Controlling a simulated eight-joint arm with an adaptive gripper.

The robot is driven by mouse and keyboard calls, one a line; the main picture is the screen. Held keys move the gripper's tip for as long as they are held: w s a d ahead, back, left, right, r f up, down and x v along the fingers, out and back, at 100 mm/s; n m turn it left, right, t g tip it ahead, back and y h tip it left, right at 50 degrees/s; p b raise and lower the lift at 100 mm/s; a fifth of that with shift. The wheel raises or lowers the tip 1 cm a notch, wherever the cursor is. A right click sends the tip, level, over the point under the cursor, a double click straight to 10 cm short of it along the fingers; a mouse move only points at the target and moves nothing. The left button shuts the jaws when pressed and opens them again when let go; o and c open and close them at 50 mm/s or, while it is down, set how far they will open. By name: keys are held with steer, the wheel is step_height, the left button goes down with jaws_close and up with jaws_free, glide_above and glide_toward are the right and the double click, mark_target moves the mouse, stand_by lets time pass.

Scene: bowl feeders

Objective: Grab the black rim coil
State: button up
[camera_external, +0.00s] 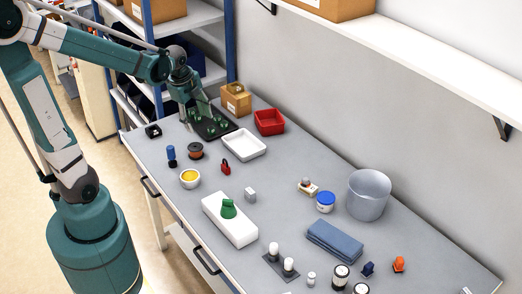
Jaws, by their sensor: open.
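The coil (195,151) is a small spool with a dark rim and a reddish-brown middle. It stands on the grey workbench (290,180), toward the bench's left end. My gripper (197,115) is open above the left end of the bench, at the near-left side of a black tray (222,133) with green pieces. It is beyond the coil and apart from it. The picture is too small to show the fingertips clearly.
A blue-topped bottle (171,153), a yellow-filled bowl (189,180) and a red padlock-like piece (225,167) stand around the coil. A white tray (244,154) lies to its right. A red bin (269,122) and a cardboard box (237,103) stand behind.

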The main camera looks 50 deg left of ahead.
mark_target(193, 146)
steer(key=w+a+f+m+g, duration=0.1)
steer(key=a+f+m, duration=0.2)
steer(key=f, duration=0.1)
steer(key=w+a+f+m+b, duration=0.1)
steer(key=a+f+m, duration=0.2)
steer(key=a+f, duration=0.1)
steer(key=a+f+m+g+b, duration=0.1)
steer(key=a+f+m, duration=0.2)
steer(key=f, duration=0.3)
steer(key=shift+w+a+g+h, duration=0.25)
steer(key=shift+w+g+h, duration=0.05)
steer(key=shift+w, duration=0.1)
steer(key=shift+a+f+m, duration=0.25)
steer(key=shift+f+m, duration=0.05)
steer(key=shift+m, duration=0.2)
steer(key=shift+f, duration=1.3)
steer(key=shift+w+f+b, duration=0.15)
steer(key=shift+f+b, duration=0.35)
steer(key=shift+f, duration=2.1)
